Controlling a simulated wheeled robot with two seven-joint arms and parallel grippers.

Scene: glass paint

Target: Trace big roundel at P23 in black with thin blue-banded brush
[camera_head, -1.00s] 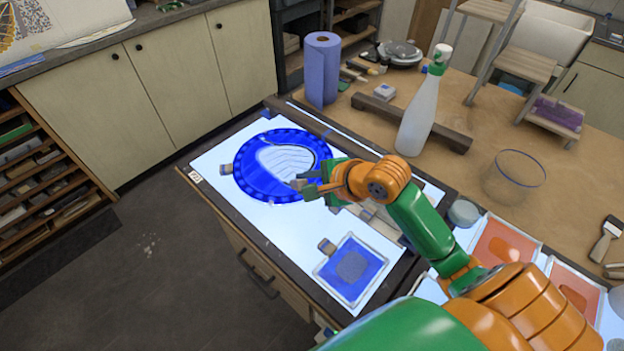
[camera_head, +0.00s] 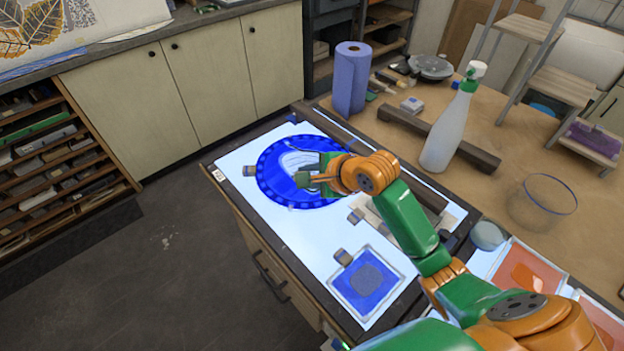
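The big roundel (camera_head: 272,180) is a round blue glass piece with a darker beaded rim and a pale, finely lined area inside. It lies on the lit white panel (camera_head: 236,170). My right gripper (camera_head: 311,178) reaches over the roundel from the right, and its orange wrist hides the roundel's right part. The fingers are small and blurred, so I cannot tell how far apart they are. I cannot make out a brush or a black line. My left gripper is not in view.
A square blue glass tile (camera_head: 367,283) lies nearer on the panel. Beyond stand a blue paper roll (camera_head: 350,80), a white spray bottle (camera_head: 445,130), a dark wooden bar (camera_head: 440,136) and a clear bowl (camera_head: 541,204). Orange-filled trays (camera_head: 523,272) lie at right.

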